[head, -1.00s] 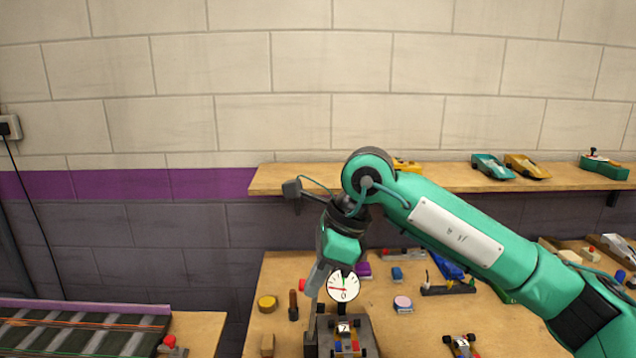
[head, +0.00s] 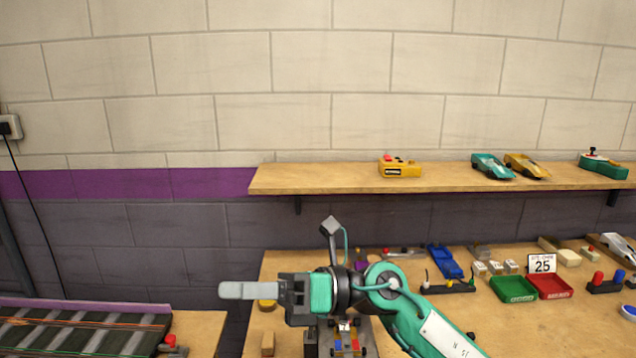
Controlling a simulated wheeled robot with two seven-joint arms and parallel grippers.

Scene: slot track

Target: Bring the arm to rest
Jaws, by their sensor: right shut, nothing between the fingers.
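My right gripper (head: 250,290) shows in the head view, low and left of the middle. Its fingers point left and are pressed together, with nothing between them. It hangs above the left part of the wooden workbench (head: 480,325), and its arm comes in from the bottom right. Under the wrist, a small car with coloured blocks (head: 347,345) sits on a grey stand. The gripper and wrist hide part of the bench behind them. My left gripper is not in view.
A wooden shelf (head: 450,180) on the wall holds a yellow controller (head: 400,168) and slot cars. Green (head: 513,289) and red (head: 552,287) trays stand on the bench at right. A slot track (head: 75,335) lies at lower left. The air above the shelf is clear.

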